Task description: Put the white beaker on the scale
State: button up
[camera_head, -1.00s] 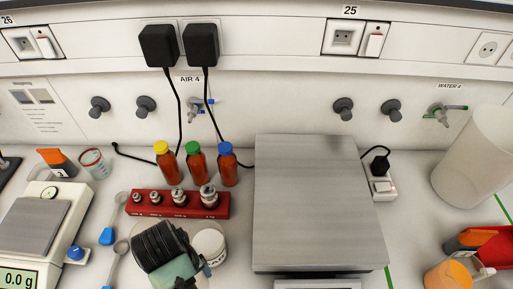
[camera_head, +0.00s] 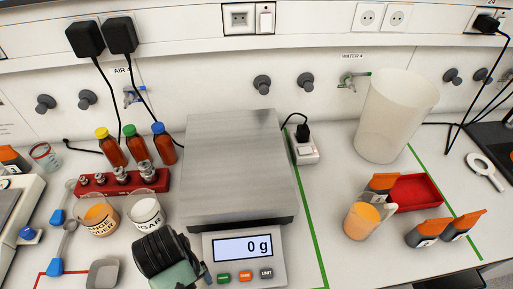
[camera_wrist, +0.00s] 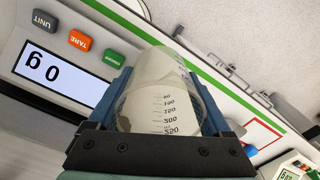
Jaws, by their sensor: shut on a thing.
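A translucent white beaker (camera_wrist: 160,80) with printed volume marks is between the blue fingers of my gripper (camera_wrist: 165,100), shut on its sides. In the head view my gripper (camera_head: 172,262) is in front of the scale's lower left corner, and the beaker is hidden behind it. The scale (camera_head: 240,165) has a large, bare grey metal plate. Its display (camera_head: 243,247) reads 0 g; this display (camera_wrist: 52,75) and the buttons show at the left of the wrist view.
Jars of orange powder (camera_head: 98,217) and sugar (camera_head: 147,213) stand left of the scale, before a red weight block (camera_head: 118,183) and several brown bottles (camera_head: 138,145). A big translucent container (camera_head: 395,115), an orange-filled beaker (camera_head: 362,222) and a red tray (camera_head: 415,193) stand to the right.

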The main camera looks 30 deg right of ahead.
aim_at(236, 175)
jog(key=z, duration=1.3)
jog(key=j, duration=0.4)
jog(key=k+j+z, duration=0.15)
jog(key=j, duration=0.25)
jog(key=k+j, duration=0.1)
jog(key=j, duration=0.3)
jog(key=k+j+z, duration=0.15)
jog(key=j, duration=0.2)
jog(key=i, duration=0.05)
